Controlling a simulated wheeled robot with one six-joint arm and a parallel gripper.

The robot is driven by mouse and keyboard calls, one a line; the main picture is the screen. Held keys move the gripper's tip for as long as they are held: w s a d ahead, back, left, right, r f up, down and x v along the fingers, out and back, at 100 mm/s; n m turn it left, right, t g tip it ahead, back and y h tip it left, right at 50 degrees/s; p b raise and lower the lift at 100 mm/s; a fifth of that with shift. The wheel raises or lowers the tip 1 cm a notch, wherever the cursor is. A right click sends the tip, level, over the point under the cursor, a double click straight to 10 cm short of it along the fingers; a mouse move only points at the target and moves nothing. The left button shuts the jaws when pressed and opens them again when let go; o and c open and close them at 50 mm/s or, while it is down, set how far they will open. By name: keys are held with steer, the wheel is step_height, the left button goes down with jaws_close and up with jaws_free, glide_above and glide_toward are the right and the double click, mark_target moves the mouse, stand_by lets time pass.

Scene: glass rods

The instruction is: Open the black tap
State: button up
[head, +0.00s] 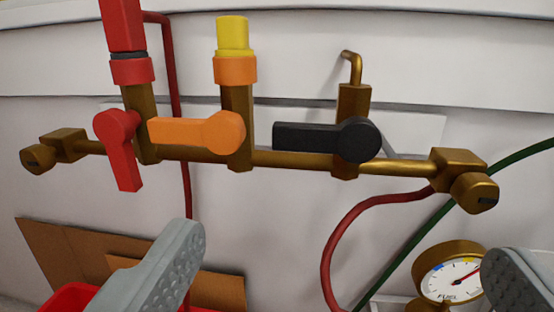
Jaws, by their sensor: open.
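The black tap (328,138) has a lever handle that lies level across its brass body, its round hub at the right and its free end pointing left. It sits at the right part of a brass manifold pipe (291,160) on the white wall. A bent brass outlet rises above it. My gripper (352,262) is open and empty, below and in front of the tap. Its two grey fingers are wide apart, one at the lower left and one at the lower right. Neither finger touches the tap.
Left of the black tap are an orange tap (200,132), also level, and a red tap (118,150) with its handle pointing down. A fuel gauge (450,275) is beside the right finger. Red (330,255) and green (420,230) hoses run below the manifold. Brown boards (60,255) stand lower left.

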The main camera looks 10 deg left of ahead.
mark_target(314, 139)
steer(key=w, duration=0.6)
steer(key=w+f, duration=0.1)
steer(key=w, duration=0.5)
steer(key=w+a, duration=0.1)
steer(key=w, duration=0.5)
steer(key=shift+f, duration=0.2)
steer(key=shift+c, duration=0.2)
steer(key=c, duration=1.3)
steer(key=shift+d+f+n, duration=0.1)
steer(key=shift+f+n, duration=0.2)
steer(key=shift+n, duration=0.6)
steer(key=shift+f+n, duration=0.35)
steer(key=shift+n, duration=0.55)
steer(key=shift+d+f+n, duration=0.1)
steer(key=shift+f+n, duration=0.2)
steer(key=shift+n, duration=0.6)
steer(key=shift+c, duration=0.2)
steer(key=o, duration=1.4)
